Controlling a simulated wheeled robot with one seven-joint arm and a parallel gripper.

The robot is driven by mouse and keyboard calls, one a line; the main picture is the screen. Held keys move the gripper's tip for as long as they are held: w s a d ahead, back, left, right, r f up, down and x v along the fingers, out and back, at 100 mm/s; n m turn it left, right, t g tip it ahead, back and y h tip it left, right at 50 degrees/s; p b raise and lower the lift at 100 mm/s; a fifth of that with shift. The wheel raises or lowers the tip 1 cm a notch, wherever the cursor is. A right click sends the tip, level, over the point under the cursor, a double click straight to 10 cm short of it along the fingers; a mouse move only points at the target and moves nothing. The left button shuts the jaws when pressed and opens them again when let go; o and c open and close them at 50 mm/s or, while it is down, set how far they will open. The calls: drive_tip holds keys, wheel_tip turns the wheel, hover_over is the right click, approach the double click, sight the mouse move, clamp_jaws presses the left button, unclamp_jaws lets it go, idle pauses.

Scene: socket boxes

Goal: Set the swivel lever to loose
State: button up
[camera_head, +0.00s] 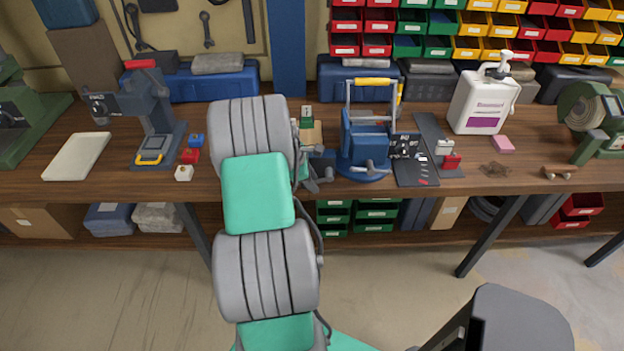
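A blue vise-like device (362,148) on a round blue base stands on the workbench, right of my arm. It has an upright grey frame with a yellow top bar (372,81). A grey handle (372,168) is at its lower front. A second yellow-tipped rod (399,92) rises at its right. I cannot tell for sure which part is the swivel lever or how it is set. My gripper (322,170) is just left of the device, low over the bench. My arm partly hides it, and its fingers are too small to read.
A black plate with markings (408,155) and a grey strip with red and white blocks (445,155) lie close right of the device. A white pump bottle (482,100) stands farther right. A drill-press-like tool (150,110) stands left of my arm. Colored bins line the back.

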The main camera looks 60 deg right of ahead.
drive_tip(key=shift+c, duration=0.4)
clamp_jaws()
idle(1.0)
